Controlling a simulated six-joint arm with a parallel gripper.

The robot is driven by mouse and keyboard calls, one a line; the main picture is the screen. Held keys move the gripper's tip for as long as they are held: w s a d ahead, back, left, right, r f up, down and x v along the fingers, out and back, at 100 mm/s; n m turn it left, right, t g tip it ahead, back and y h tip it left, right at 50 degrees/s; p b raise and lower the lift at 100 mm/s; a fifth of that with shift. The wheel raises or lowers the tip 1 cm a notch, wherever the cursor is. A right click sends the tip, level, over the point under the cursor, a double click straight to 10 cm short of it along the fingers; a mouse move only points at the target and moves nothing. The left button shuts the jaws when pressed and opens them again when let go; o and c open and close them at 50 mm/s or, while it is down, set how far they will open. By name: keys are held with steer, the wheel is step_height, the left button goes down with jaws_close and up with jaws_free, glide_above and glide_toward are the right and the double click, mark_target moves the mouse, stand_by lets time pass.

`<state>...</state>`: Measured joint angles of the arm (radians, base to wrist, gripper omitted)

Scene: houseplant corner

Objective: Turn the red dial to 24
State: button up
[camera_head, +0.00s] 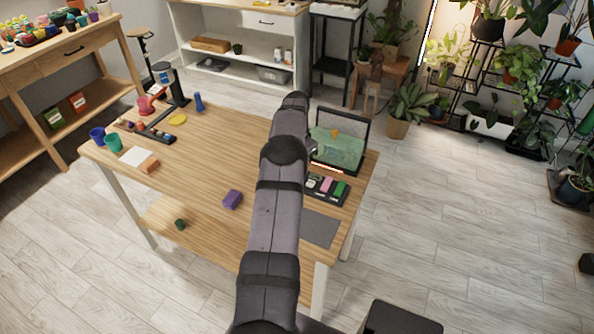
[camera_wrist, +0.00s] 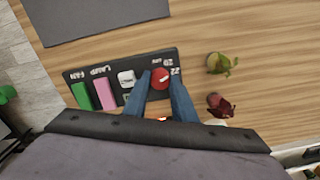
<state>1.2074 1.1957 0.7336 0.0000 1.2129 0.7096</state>
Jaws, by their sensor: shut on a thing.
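The red dial (camera_wrist: 160,79) sits at the right end of a dark control panel (camera_wrist: 115,78), which also shows in the head view (camera_head: 312,192). My gripper (camera_wrist: 161,75) has its two blue fingers on either side of the dial and is shut on it. White numbers, partly readable as 20 and 22, stand beside the dial, upside down in the wrist view. A pale mark shows on the dial, but I cannot tell what number it points at. In the head view my arm hides the dial and the gripper.
A green switch (camera_wrist: 81,95) and a pink switch (camera_wrist: 106,94) stand on the panel.

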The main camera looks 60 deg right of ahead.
steer(key=m, duration=0.5)
steer(key=shift+r+m, duration=0.1)
steer(key=shift+m, duration=0.2)
steer(key=m, duration=0.5)
stand_by(0.4)
steer(key=o, duration=1)
steer(key=shift+o, duration=0.2)
steer(key=shift+r+b, duration=0.8)
steer(key=shift+r, duration=2.85)
